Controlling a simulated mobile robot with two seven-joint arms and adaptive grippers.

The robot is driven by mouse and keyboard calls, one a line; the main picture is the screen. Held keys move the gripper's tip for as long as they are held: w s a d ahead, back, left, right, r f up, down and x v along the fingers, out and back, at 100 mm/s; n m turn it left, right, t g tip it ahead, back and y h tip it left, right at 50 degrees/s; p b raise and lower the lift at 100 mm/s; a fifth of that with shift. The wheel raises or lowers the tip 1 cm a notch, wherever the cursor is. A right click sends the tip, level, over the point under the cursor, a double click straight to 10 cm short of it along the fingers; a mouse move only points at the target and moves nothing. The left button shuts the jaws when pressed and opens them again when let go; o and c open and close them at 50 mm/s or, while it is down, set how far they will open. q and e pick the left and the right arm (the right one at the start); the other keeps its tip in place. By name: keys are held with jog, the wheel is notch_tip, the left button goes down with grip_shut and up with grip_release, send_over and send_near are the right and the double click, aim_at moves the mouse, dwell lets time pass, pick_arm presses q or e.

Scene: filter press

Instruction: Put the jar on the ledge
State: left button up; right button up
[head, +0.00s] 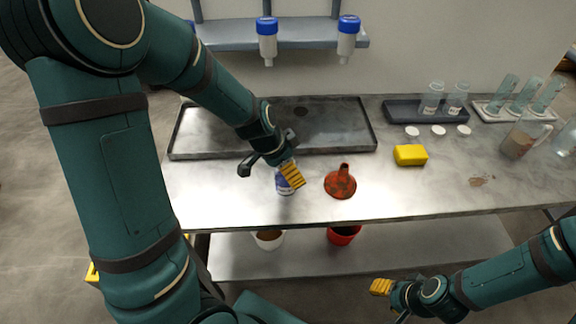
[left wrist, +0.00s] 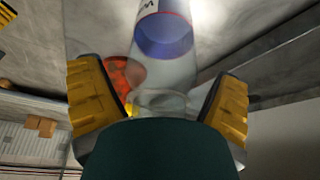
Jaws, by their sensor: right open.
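The jar (head: 284,187) stands on the steel worktop, left of the orange funnel, with a white and blue label. My left gripper (head: 272,172) is at its upper part and hides some of it. In the left wrist view the clear jar (left wrist: 163,65) lies between the two yellow-padded fingers (left wrist: 165,100), with a gap on each side. A blue-grey ledge (head: 300,36) runs along the back wall, with blue-capped bottles (head: 268,45) hanging at its front. My right gripper (head: 385,297) is open and empty, low in front of the bench.
The orange funnel (head: 341,184) stands close right of the jar. A shallow tray (head: 345,140) lies behind. A lower shelf (head: 300,259) holds containers.

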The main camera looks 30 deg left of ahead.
pick_arm(q)
jog(key=shift+r, duration=0.2)
jog(key=p+v, duration=0.4)
jog(key=v, duration=0.8)
jog(key=shift+f, duration=0.1)
